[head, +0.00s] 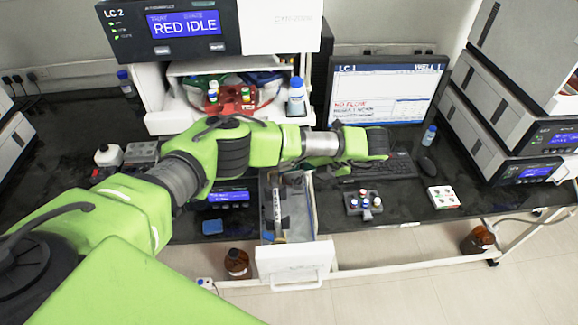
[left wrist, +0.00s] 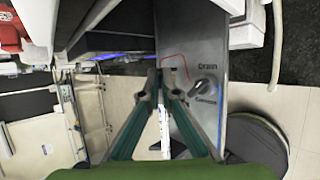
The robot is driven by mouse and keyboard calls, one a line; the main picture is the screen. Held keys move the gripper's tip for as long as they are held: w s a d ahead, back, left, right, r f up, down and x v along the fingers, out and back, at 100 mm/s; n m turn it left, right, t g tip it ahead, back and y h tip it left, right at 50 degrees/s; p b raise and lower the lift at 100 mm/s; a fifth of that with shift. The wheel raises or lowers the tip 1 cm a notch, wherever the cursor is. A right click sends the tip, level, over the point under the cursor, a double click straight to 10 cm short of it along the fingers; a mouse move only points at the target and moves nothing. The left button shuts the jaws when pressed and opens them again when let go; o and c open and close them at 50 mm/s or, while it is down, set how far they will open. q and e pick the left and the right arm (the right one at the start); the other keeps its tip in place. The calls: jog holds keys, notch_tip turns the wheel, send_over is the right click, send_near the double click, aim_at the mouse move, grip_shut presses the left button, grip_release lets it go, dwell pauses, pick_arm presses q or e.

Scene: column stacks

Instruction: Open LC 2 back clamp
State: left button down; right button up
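The open white drawer (head: 295,262) juts out below the LC stack. A long thin column (head: 277,205) lies in it, front to back. The back end of the drawer is under my left arm, so I cannot make out the back clamp in the head view. My left gripper (left wrist: 163,76) shows in the left wrist view with its fingers drawn together at the tips, in front of a grey panel (left wrist: 190,60) with a knob (left wrist: 205,87) and the words Drain and Column. I see nothing clearly held. My right gripper is in neither view.
A monitor (head: 385,90) and keyboard (head: 385,170) stand right of my arm. A dark vial rack (head: 363,204) and a white vial box (head: 442,197) sit on the black bench. A brown bottle (head: 237,263) stands below, left of the drawer.

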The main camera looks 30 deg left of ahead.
pick_arm(q)
jog(key=c, duration=2.3)
grip_release()
jog(key=shift+f, duration=0.1)
jog(key=v, duration=1.2)
jog(key=shift+s, duration=0.15)
